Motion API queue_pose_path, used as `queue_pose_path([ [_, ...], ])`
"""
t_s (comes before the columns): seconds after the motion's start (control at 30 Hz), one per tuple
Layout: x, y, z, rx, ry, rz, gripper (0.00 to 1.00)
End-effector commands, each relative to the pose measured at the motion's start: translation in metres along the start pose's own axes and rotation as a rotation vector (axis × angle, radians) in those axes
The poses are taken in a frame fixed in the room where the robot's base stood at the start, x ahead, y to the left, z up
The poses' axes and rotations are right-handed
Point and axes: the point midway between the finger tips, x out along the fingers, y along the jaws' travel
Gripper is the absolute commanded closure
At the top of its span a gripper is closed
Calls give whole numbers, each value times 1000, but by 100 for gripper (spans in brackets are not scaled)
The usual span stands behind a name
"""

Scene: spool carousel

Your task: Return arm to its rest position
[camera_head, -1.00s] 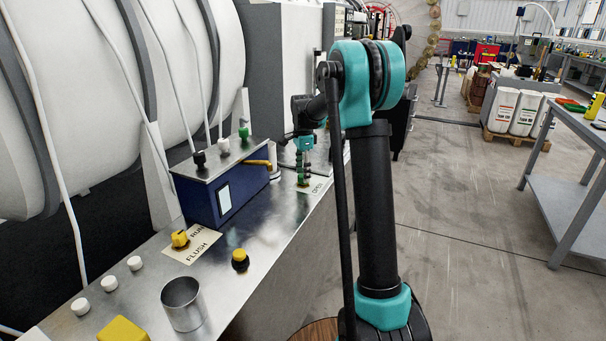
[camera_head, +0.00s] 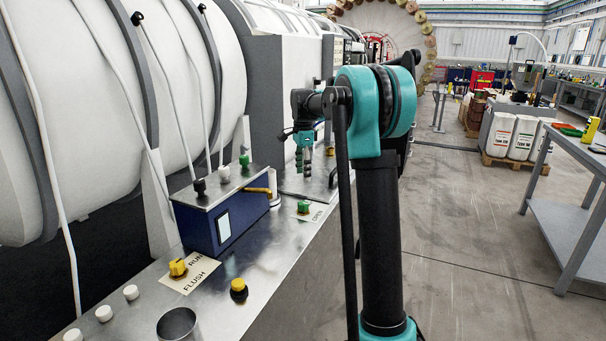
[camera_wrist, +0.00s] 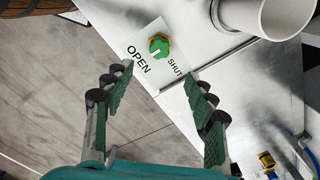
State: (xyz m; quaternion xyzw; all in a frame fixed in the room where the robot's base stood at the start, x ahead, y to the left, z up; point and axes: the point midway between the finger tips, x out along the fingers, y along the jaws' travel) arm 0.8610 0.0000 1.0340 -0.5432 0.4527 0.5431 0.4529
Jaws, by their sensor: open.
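My gripper (camera_head: 304,160) hangs pointing down above the metal bench top, over the green knob (camera_head: 303,206) with its OPEN label. In the wrist view my gripper (camera_wrist: 160,92) has its two green-padded fingers spread wide with nothing between them. The green knob (camera_wrist: 159,46) lies beyond the fingertips on a plate marked OPEN and SHUT, apart from both fingers. My arm stands upright at the middle of the head view and bends over toward the bench.
A blue box (camera_head: 222,212) with a yellow-handled valve stands left of the knob. A yellow knob (camera_head: 178,267) sits on the RUN/FLUSH plate, near a black-and-yellow button (camera_head: 239,289) and a metal cup (camera_head: 178,325). Open floor and a grey table (camera_head: 570,190) lie right.

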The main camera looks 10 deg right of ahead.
Motion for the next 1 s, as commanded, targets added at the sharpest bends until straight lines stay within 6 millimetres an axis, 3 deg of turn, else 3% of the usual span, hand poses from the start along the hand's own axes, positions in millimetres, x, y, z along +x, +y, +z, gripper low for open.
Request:
queue_pose_path([
  [0.17, 3, 8, 0, -32, 1, -9, 44],
  [0.27, 12, 29, 0, -117, 5, -31, 44],
  [0.57, 66, 142, 3, -563, 62, -141, 44],
  [0.9, 151, 290, 16, -1079, 199, -234, 44],
  [1.0, 174, 326, 21, -1202, 242, -248, 44],
])
